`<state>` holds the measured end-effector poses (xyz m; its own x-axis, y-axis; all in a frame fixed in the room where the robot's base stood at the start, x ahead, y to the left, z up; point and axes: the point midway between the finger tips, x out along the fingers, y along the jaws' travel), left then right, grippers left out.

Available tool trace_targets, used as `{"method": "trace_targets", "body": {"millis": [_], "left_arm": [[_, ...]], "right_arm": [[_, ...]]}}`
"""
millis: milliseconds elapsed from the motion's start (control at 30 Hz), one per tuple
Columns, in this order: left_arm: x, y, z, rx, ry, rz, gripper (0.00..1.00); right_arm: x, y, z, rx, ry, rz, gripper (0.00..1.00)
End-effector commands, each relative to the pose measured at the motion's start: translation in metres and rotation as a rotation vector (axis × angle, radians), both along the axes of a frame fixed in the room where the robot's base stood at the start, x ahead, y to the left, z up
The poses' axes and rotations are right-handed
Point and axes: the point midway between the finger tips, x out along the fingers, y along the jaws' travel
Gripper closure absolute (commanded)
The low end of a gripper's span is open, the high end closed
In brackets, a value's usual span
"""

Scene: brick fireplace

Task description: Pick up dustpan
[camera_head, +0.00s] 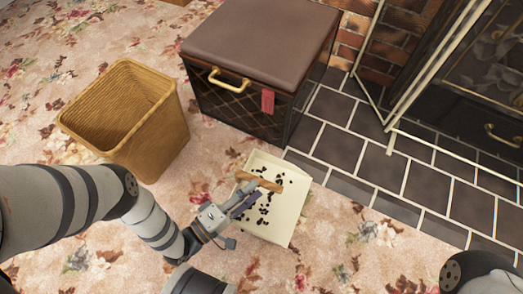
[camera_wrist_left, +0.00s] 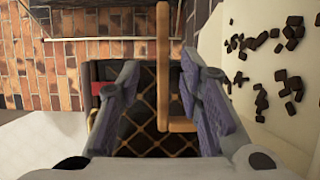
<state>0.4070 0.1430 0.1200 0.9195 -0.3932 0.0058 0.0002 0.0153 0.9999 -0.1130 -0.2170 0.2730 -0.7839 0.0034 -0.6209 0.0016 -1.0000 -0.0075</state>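The dustpan (camera_head: 289,200) is a cream, shallow pan on the floral carpet with dark crumbs in it. Its wooden handle (camera_head: 258,181) shows at the pan's left side. My left gripper (camera_head: 245,200) reaches in from the lower left over the pan, close to the handle. In the left wrist view, its two purple-grey fingers (camera_wrist_left: 161,80) are apart. The handle (camera_wrist_left: 163,45) appears between them, nearer the right finger; I cannot tell whether they touch. The pan (camera_wrist_left: 288,125) with crumbs is at the right there. My right gripper is not in view.
A wicker basket (camera_head: 130,120) stands left of the pan. A brown-lidded chest (camera_head: 262,45) with a red tag stands behind it. Dark hearth tiles (camera_head: 375,165) and a fireplace screen lie to the right. Carpet in front of the pan is clear.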

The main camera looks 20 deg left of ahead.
Motion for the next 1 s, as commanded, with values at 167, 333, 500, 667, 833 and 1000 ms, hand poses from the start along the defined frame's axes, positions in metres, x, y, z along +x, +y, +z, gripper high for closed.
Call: {"method": "trace_targets", "body": {"millis": [167,333,500,667,833,1000], "left_arm": [[0.032,-0.013,-0.003,-0.001,-0.004,0.000,0.67],[0.039,-0.016,-0.002,0.001,-0.003,0.000,0.67],[0.038,-0.015,-0.002,0.001,-0.003,0.000,0.78],[0.038,-0.015,-0.002,0.001,-0.003,0.000,1.00],[0.038,-0.015,-0.002,0.000,-0.002,0.000,1.00],[0.038,-0.015,-0.002,0.001,-0.004,0.000,1.00]], "right_arm": [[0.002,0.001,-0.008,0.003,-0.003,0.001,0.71],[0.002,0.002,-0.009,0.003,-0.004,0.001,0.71],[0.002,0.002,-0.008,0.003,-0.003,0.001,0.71],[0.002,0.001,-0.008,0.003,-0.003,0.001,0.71],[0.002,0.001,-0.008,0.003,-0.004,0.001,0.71],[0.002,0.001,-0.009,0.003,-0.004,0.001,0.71]]}}
